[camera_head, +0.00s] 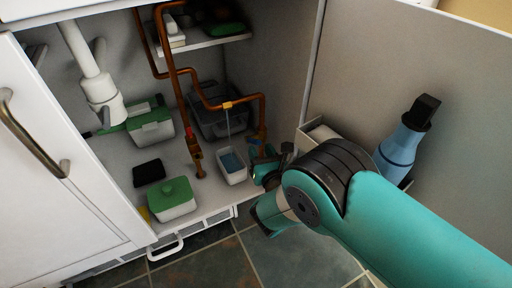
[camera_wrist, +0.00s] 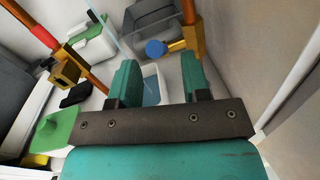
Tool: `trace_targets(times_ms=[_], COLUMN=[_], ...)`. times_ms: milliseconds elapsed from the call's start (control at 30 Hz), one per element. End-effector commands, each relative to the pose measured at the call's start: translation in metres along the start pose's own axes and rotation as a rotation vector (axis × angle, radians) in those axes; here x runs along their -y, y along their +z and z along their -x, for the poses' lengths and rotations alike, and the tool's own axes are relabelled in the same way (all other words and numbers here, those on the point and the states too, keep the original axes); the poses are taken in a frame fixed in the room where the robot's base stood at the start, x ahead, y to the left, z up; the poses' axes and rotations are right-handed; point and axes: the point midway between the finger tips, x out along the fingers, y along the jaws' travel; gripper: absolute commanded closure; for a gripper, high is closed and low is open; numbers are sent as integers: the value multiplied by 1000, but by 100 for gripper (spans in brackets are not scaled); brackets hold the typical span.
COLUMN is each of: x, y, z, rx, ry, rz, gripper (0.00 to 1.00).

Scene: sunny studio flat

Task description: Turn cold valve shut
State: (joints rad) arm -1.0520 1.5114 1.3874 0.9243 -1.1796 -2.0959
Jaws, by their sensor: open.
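The cold valve shows as a round blue knob (camera_wrist: 155,48) on a brass body at the right-hand copper pipe in the wrist view. In the head view the blue knob (camera_head: 254,141) is small, just above my gripper (camera_head: 265,162). In the wrist view my gripper (camera_wrist: 160,68) is open, its two teal fingers apart with nothing held. The knob appears beyond the fingertips, between them in the picture; I see no contact. A second brass valve (camera_wrist: 66,72) is on the left pipe, below a red band.
A white tub (camera_head: 231,166) stands below the pipes. A green-lidded box (camera_head: 173,198), a black pad (camera_head: 149,173) and a grey bin (camera_head: 216,118) are on the cabinet floor. The open right door (camera_head: 375,70) carries a blue bottle (camera_head: 402,147) beside my arm.

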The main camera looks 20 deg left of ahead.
Motion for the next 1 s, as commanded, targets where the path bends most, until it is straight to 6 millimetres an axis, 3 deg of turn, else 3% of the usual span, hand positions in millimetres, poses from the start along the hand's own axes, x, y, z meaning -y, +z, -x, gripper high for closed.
trace_targets(times_ms=[300,733,767,933,1000], x=[0,-2,-2,-2,-2], y=[-1,1,1,1,1], z=[-35,-43,-43,-43,-43], rx=[4,0,0,0,0], ry=[0,4,4,4,4], rz=[-1,2,2,2,2], gripper=[57,57,59,98,100])
